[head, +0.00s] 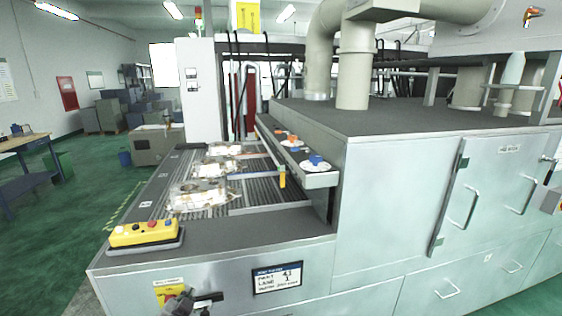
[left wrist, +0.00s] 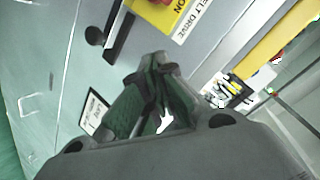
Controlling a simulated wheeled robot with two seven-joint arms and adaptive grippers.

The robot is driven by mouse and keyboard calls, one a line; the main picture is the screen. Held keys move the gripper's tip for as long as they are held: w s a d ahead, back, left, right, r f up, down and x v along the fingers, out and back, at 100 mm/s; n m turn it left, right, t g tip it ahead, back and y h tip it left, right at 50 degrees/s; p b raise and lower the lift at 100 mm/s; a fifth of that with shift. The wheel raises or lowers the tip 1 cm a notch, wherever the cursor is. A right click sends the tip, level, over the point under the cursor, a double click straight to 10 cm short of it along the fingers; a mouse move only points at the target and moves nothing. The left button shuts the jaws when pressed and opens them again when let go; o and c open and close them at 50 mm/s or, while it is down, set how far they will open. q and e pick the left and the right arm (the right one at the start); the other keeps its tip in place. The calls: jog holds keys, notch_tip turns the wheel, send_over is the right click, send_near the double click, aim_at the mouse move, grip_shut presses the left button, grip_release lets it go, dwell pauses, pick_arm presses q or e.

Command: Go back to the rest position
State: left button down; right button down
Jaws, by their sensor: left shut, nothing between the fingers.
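My left gripper (head: 181,300) shows at the bottom edge of the head view, in front of the machine's front panel, below a yellow label. In the left wrist view its fingers (left wrist: 156,62) are shut with nothing between them. My right gripper is in neither view. No casting is near the gripper.
A grey cabinet (head: 400,190) fills the right. Green floor is open at the left.

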pick_arm(q)
jog(key=s+d+f+n+g+h, duration=0.1)
jog(key=s+d+f+n+g, duration=0.1)
jog(key=s+f+g, duration=0.6)
jog(key=s+d+f+n+g+h, duration=0.15)
jog(key=s+f, duration=0.35)
jog(key=s, duration=0.6)
notch_tip(320, 180, down, 32)
jog(key=s, duration=0.3)
jog(key=s+a+f+g, duration=0.1)
jog(key=s+a+f, duration=0.1)
jog(key=s+f, duration=0.8)
jog(key=s+a+f+g, duration=0.1)
jog(key=s+a+f, duration=0.1)
jog(key=s+f, duration=0.8)
jog(key=shift+s+f, duration=0.3)
jog(key=shift+s, duration=0.85)
